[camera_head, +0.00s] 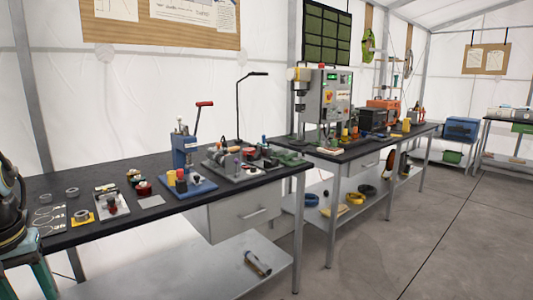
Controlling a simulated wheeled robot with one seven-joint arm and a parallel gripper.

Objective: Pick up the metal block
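I cannot pick out the metal block with certainty at this distance. A flat pale grey metal-looking piece (151,201) lies on the near black-topped bench (135,223), between a small device (111,203) and a blue press (185,160). Grey ring-like parts (72,191) lie farther left on the same bench, one of them on a yellow square. My gripper is not in view.
A machine with a grey control box (330,95) stands on a second bench to the right. Both benches have lower shelves; a cylindrical item (257,264) lies on the near one. Open grey floor (415,240) lies at right.

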